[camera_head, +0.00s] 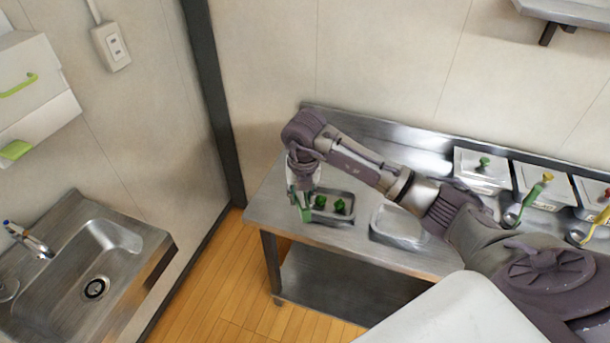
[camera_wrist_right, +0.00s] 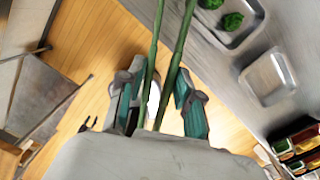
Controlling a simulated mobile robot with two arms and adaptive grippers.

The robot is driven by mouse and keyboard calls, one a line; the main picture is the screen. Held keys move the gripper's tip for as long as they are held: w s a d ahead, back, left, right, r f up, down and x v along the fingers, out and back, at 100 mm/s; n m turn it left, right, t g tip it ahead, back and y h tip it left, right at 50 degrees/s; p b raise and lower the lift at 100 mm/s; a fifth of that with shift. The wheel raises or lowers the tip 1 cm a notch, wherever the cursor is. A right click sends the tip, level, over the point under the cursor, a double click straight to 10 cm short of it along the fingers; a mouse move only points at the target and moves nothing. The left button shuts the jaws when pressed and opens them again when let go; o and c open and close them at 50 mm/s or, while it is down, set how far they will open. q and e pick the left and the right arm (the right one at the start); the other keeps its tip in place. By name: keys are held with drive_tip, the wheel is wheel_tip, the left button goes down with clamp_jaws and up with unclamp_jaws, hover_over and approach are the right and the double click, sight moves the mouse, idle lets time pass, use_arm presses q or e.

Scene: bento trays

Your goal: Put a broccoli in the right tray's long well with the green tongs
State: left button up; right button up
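My right gripper (camera_head: 301,186) is above the left end of the steel counter and points down. In the right wrist view, my right gripper (camera_wrist_right: 160,105) has its teal finger pads on either side of the two long green arms of the green tongs (camera_wrist_right: 176,60). The green tongs (camera_head: 306,206) hang down beside a metal pan. Broccoli pieces (camera_head: 322,202) lie in that pan; they also show in the right wrist view (camera_wrist_right: 232,21). The tong tips are out of the wrist view, so I cannot tell whether they grip anything. My left gripper is not in view.
The metal pan (camera_head: 331,219) is close to the counter's left end. An empty metal tray (camera_head: 398,228) stands to its right. Lidded containers (camera_head: 482,168) and ladles (camera_head: 513,214) stand farther right. Dark compartment trays (camera_wrist_right: 303,140) show in the wrist view. A sink (camera_head: 92,265) is at left.

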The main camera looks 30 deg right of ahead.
drive_tip(key=m, duration=0.1)
drive_tip(key=w+d+r+m, duration=0.1)
drive_tip(key=m, duration=0.3)
drive_tip(key=shift+w+d+r+g+p, duration=0.25)
drive_tip(key=shift+w+d+g+p, duration=0.05)
drive_tip(key=shift+d, duration=0.05)
drive_tip(key=shift+w+d+r+m, duration=0.15)
drive_tip(key=shift+d+m, duration=0.1)
drive_tip(key=shift+m, duration=0.45)
drive_tip(key=shift+w+d+m, duration=0.1)
drive_tip(key=shift+m, duration=0.3)
drive_tip(key=shift+f+b, duration=0.95)
drive_tip(key=shift+f, duration=0.35)
drive_tip(key=shift+o, duration=0.6)
drive_tip(key=shift+f, duration=0.2)
drive_tip(key=shift+r, duration=0.15)
drive_tip(key=shift+f+b, duration=1.15)
drive_tip(key=shift+f, duration=0.6)
